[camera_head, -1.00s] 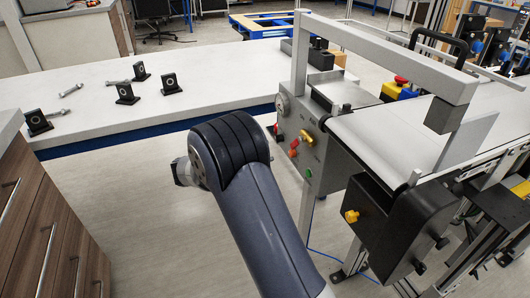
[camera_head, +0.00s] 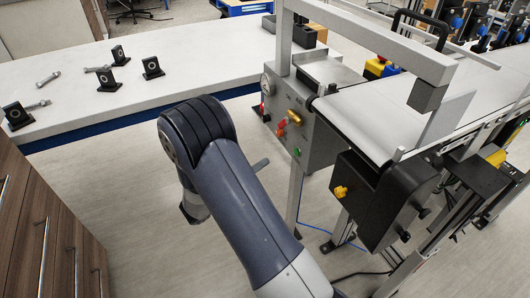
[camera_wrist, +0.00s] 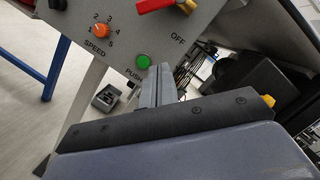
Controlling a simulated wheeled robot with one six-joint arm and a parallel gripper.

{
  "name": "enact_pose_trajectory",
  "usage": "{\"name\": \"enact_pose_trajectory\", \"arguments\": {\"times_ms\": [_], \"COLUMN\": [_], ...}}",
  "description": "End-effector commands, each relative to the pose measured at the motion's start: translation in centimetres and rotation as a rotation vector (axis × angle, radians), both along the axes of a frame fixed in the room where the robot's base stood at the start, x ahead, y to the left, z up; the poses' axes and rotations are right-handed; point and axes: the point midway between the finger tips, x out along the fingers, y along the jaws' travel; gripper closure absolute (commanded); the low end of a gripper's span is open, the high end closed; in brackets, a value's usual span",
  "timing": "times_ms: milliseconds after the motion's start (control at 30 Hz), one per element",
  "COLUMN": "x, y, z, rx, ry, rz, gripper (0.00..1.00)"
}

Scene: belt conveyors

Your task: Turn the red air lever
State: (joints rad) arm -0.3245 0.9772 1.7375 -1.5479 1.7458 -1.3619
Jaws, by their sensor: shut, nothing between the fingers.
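The red air lever (camera_wrist: 152,5) shows at the top edge of the wrist view, joined to a brass-yellow valve body (camera_wrist: 188,5); its upper part is cut off. In the head view the brass valve (camera_head: 294,117) is on the grey control panel (camera_head: 310,105), and the lever is only a small red patch beside it. My gripper (camera_wrist: 160,70) is shut and empty. Its fingertips point toward the panel, near the green button (camera_wrist: 143,61) in the picture and below the lever, apart from it. In the head view my arm hides most of the gripper.
An orange speed knob (camera_wrist: 100,31) sits on the panel left of the green button. The conveyor belt (camera_head: 380,120) runs to the right, with a black box and yellow knob (camera_head: 341,192) below. A white table (camera_head: 180,70) with black blocks stands behind. Open floor lies left of the panel.

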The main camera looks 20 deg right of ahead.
Motion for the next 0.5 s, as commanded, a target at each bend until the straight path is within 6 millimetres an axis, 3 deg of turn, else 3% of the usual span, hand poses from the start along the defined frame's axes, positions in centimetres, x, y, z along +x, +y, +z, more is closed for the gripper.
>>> {"name": "enact_pose_trajectory", "arguments": {"times_ms": [400,467,500], "x": [1.7,1.9,2.8], "y": [-7.9,-8.9,-8.5], "z": [1.2,1.4,2.0], "rx": [0.002,0.001,0.001], "ry": [-0.005,-0.005,-0.010], "rz": [-0.005,-0.006,0.000], "gripper": [1.00,1.00,1.00]}}
